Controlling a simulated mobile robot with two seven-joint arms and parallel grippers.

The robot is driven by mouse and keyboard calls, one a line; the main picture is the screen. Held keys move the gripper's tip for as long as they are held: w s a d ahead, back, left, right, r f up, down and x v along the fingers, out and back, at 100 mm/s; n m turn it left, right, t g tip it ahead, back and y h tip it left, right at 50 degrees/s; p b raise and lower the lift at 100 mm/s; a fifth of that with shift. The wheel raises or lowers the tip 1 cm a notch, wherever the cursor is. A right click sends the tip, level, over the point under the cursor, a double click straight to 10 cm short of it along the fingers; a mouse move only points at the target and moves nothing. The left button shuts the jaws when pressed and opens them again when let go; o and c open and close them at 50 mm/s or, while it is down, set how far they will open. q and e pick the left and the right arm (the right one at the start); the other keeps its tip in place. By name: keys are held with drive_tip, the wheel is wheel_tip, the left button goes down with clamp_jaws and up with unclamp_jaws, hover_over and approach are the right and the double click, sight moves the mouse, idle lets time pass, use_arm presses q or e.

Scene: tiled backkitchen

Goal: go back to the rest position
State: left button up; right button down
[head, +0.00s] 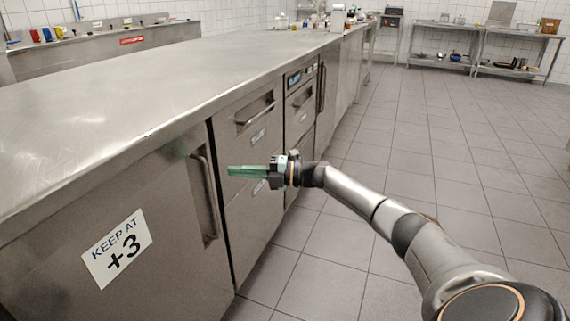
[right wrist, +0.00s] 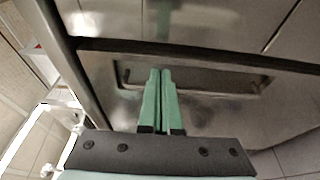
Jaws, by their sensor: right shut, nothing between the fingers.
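My right gripper (head: 247,171) has green fingers and points left in the head view, in front of the steel counter's lower doors and drawers. Its fingers are shut together with nothing between them. In the right wrist view the green fingers (right wrist: 160,100) lie side by side, with a recessed drawer handle (right wrist: 195,80) beyond them. I cannot tell whether the fingertips touch the steel front. My right arm (head: 370,205) comes in from the lower right. My left gripper is not in view.
A long steel counter (head: 150,85) with a bare near top fills the left. A door with a "KEEP AT +3" label (head: 117,248) is at the lower left. Tiled floor (head: 440,150) lies open to the right. Steel shelves (head: 515,65) stand at the back.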

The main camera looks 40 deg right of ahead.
drive_tip(key=s+d, duration=0.3)
drive_tip(key=d, duration=0.6)
drive_tip(key=shift+f+b, duration=0.15)
drive_tip(key=shift+b, duration=0.15)
drive_tip(key=shift+s+d, duration=0.1)
drive_tip(key=shift+s, duration=0.05)
